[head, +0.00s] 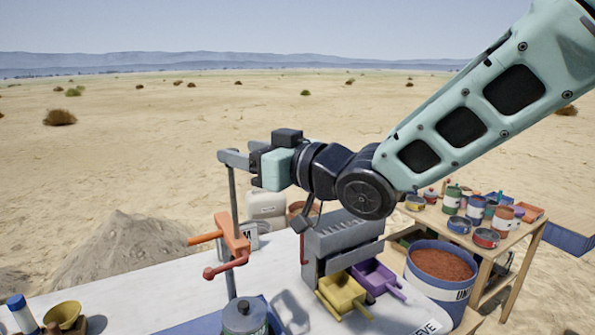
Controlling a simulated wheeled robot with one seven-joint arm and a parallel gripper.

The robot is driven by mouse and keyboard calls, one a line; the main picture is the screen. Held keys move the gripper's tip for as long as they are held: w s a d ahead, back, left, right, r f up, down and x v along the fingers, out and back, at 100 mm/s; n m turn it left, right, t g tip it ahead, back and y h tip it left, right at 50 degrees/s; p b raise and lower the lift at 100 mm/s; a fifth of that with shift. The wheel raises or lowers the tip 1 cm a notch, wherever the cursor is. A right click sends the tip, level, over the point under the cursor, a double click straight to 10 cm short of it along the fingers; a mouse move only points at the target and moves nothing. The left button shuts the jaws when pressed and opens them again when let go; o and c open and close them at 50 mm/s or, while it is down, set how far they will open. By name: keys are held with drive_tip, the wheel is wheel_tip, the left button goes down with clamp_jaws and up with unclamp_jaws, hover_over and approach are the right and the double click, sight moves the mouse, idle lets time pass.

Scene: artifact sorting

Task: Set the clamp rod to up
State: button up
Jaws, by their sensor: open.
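A thin grey upright rod (234,204) stands near the table's left middle. An orange clamp (232,236) sits around it. An orange bar (205,237) sticks out left from the clamp, and a red bent handle with a round end (225,267) sticks out below it. I cannot tell which of these parts is the clamp rod. My gripper (236,160) is open, high above the clamp, its grey fingers pointing left. The top of the upright rod overlaps the fingers in the picture; whether they touch is unclear.
A grey splitter box (342,238) stands right of the clamp, with a yellow scoop tray (341,292) and purple tray (376,277) below. A blue-and-white bucket of red soil (440,275) is farther right. A lidded grey pot (245,317) stands in front.

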drive_tip(key=b+v, duration=0.1)
drive_tip(key=v, duration=1)
drive_tip(key=shift+b, duration=0.35)
drive_tip(key=s+d+f+m+g+h, duration=0.1)
drive_tip(key=s+d+f+m+h, duration=0.15)
drive_tip(key=d+f+h, duration=0.4)
drive_tip(key=s+d+f+m+g+h, duration=0.1)
drive_tip(key=s+f+h, duration=0.25)
drive_tip(key=f, duration=0.55)
drive_tip(key=s+d+f+g+h, duration=0.2)
drive_tip(key=s+d+f+g, duration=0.1)
drive_tip(key=s, duration=0.4)
drive_tip(key=s+d+f+g+h, duration=0.2)
drive_tip(key=s+d+f+g, duration=0.1)
drive_tip(key=s, duration=0.4)
drive_tip(key=shift+d+f+m+g+h, duration=0.25)
drive_tip(key=shift+d+m+g+h, duration=0.25)
drive_tip(key=shift+d, duration=0.4)
